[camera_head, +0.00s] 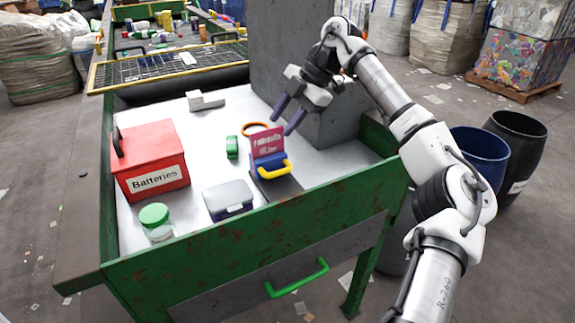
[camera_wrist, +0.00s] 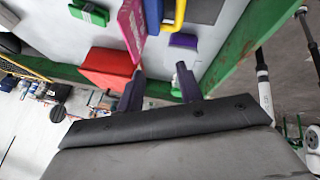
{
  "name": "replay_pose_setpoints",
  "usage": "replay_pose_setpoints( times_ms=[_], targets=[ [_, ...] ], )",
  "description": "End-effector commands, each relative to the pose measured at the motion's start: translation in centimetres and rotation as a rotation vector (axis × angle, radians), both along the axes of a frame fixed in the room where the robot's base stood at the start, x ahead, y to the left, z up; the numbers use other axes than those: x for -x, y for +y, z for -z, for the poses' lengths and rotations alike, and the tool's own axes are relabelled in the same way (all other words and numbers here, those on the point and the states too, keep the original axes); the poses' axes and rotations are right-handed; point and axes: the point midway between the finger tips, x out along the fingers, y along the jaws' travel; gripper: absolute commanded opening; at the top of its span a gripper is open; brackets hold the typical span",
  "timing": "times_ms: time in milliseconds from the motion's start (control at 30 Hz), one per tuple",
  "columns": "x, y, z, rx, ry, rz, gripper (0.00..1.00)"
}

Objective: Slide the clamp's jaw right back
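The clamp (camera_head: 268,163) stands on the white tabletop as a blue block with a yellow handle (camera_head: 272,170) at its front, over a dark grey base (camera_head: 280,187). A pink lettered card (camera_head: 266,142) stands up at its back. In the wrist view the clamp's blue part (camera_wrist: 153,14), yellow handle (camera_wrist: 177,14) and pink card (camera_wrist: 132,28) show at the top, partly cut off. My gripper (camera_head: 288,113) is above and behind the card, apart from the clamp. Its two purple fingers are spread and empty, also in the wrist view (camera_wrist: 159,72).
A red Batteries box (camera_head: 152,162), green-lidded jar (camera_head: 155,222), grey-lidded box (camera_head: 228,199), green block (camera_head: 232,147), orange ring (camera_head: 255,128) and pale grey piece (camera_head: 206,100) surround it. A grey pillar (camera_head: 262,50) stands behind. Green walls (camera_head: 240,250) edge the table.

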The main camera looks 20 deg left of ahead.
Motion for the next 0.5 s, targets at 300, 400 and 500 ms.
replay_pose_setpoints(
  times_ms=[300, 400, 500],
  targets=[
    [-2.9, -5.6, 0.7, 0.177, 0.009, 0.181, 0.36],
    [-2.5, -5.0, 2.1, 0.174, 0.011, 0.178, 0.36],
    [-2.1, -4.2, 3.9, 0.173, 0.011, 0.176, 0.36]
  ],
)
